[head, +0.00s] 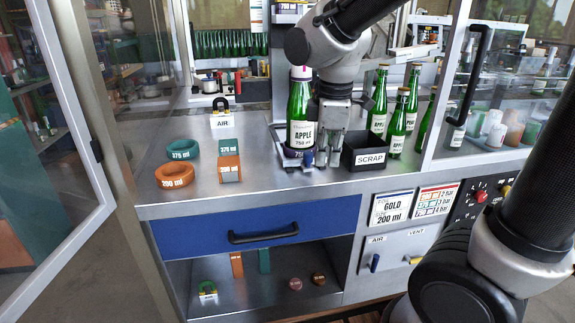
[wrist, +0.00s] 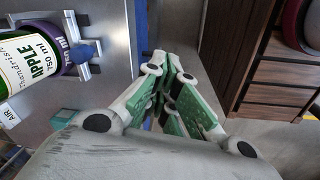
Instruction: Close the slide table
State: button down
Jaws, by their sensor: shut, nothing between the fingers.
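A green apple bottle (head: 300,112) marked 750 ml stands upright on a low holder at the front middle of the steel worktop. This holder seems to be the slide table; the bottle hides most of it. A blue knob (head: 308,158) shows at its front, and a blue clamp-like part (wrist: 84,52) shows beside the bottle (wrist: 30,66) in the wrist view. My gripper (head: 330,158) points down just right of the bottle, between it and the black scrap bin. Its green-padded fingers (wrist: 172,70) are together and empty. I cannot tell whether they touch the holder.
The scrap bin (head: 366,152) stands close on the right, with several green bottles (head: 397,128) behind it. Orange and teal rings (head: 175,176) lie on the left of the worktop. A glass door (head: 55,120) stands open at the left. The blue drawer (head: 262,226) below is shut.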

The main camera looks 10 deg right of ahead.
jog(key=w+a+r+n+t, duration=0.1)
jog(key=w+a+n, duration=0.2)
jog(key=n, duration=0.8)
jog(key=w+a+n, duration=0.4)
jog(key=n, duration=0.6)
jog(key=x, duration=1)
jog(key=shift+d, duration=0.15)
jog(key=w, duration=0.2)
jog(key=shift+w+r, duration=0.1)
jog(key=shift+w, duration=0.9)
